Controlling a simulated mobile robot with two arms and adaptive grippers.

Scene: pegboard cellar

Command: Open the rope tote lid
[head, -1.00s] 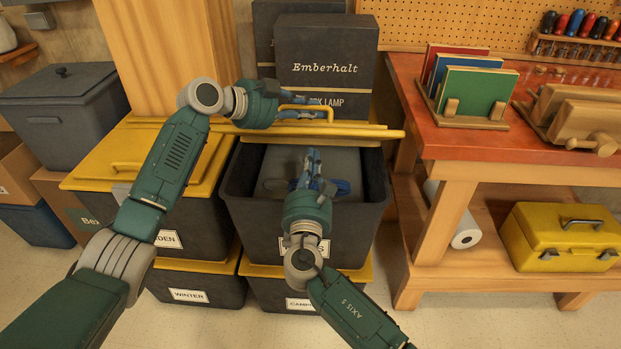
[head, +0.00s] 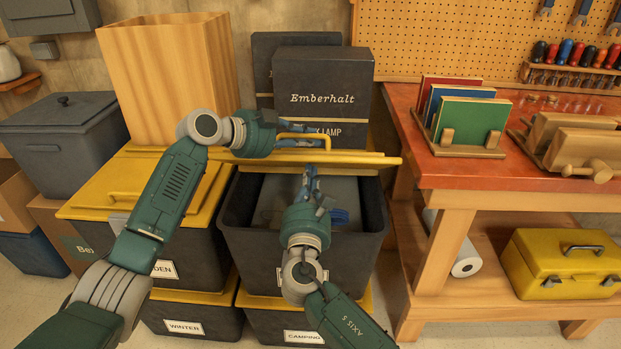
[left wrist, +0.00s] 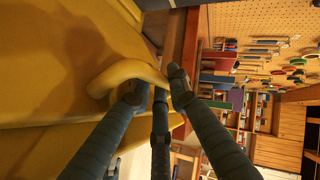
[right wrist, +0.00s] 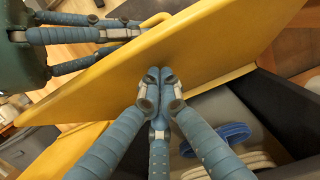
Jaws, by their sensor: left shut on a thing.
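The yellow lid (head: 340,158) of the open dark tote (head: 270,250) is raised at the tote's back and shows nearly edge-on in the head view. My left gripper (head: 312,142) is shut on the lid's yellow handle (left wrist: 125,72), which passes between its fingers in the left wrist view. My right gripper (head: 312,172) is over the tote's opening, below the lid. In the right wrist view its fingers (right wrist: 160,85) are together, with tips close to the lid's underside; contact is unclear. A blue rope coil (right wrist: 222,138) and pale coils (right wrist: 230,168) lie inside the tote.
A closed yellow-lidded tote (head: 100,197) stands close on the left, with a wooden box behind it. Dark Emberhalt boxes (head: 322,80) stand behind the raised lid. A red-topped workbench (head: 480,166) is to the right. Clear floor lies in front.

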